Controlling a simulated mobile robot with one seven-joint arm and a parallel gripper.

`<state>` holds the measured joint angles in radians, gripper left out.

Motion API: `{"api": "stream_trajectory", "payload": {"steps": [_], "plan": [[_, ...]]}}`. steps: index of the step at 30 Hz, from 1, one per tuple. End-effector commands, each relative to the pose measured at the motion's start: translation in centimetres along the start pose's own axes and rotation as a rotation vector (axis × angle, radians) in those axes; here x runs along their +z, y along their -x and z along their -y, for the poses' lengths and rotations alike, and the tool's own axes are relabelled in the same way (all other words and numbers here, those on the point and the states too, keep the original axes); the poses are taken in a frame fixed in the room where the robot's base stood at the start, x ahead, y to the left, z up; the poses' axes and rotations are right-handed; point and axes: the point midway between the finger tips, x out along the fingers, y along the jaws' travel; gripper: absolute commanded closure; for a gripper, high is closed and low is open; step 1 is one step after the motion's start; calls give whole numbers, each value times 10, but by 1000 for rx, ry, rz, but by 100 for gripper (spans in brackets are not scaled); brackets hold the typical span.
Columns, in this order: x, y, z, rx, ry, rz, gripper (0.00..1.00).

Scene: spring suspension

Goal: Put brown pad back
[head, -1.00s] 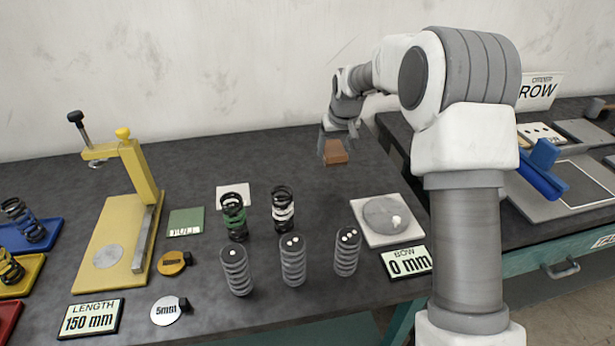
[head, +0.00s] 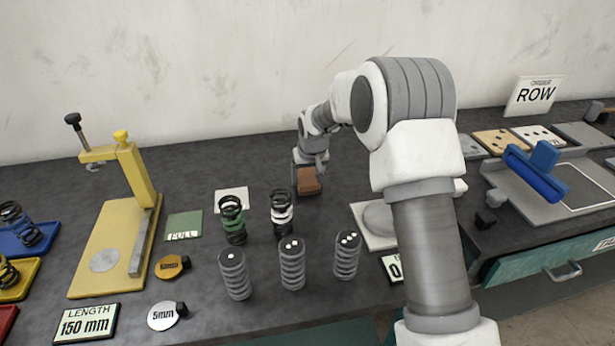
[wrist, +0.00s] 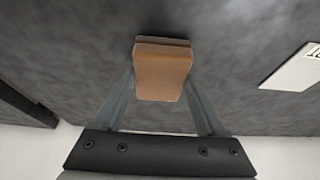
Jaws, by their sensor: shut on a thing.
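The brown pad (head: 308,181) is a small brown block near the middle of the dark table in the head view. It also shows in the wrist view (wrist: 163,72), between the two fingers. My gripper (head: 309,170) is shut on it, with a finger against each side. The pad is close to the table top; I cannot tell whether it touches it. No marked spot shows under the pad.
Springs with a green band (head: 232,220) and a white band (head: 282,212) stand just in front and left of the pad. A white card (head: 232,199) lies left. Grey springs (head: 291,264) stand nearer. A yellow press (head: 140,190) is far left. The table behind is clear.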

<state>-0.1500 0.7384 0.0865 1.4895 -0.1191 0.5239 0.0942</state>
Motion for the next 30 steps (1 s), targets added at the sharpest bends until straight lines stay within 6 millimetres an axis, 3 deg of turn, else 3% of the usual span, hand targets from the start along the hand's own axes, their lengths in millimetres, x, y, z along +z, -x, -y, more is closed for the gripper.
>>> {"api": "stream_trajectory", "payload": {"steps": [4, 5, 9, 20, 30], "plan": [[2, -4, 0, 0, 0, 0, 78], [2, -4, 0, 0, 0, 0, 24], [1, -3, 0, 0, 0, 1, 0], [-1, 5, 0, 0, 0, -1, 0], [-1, 72, 0, 0, 1, -3, 0]]}}
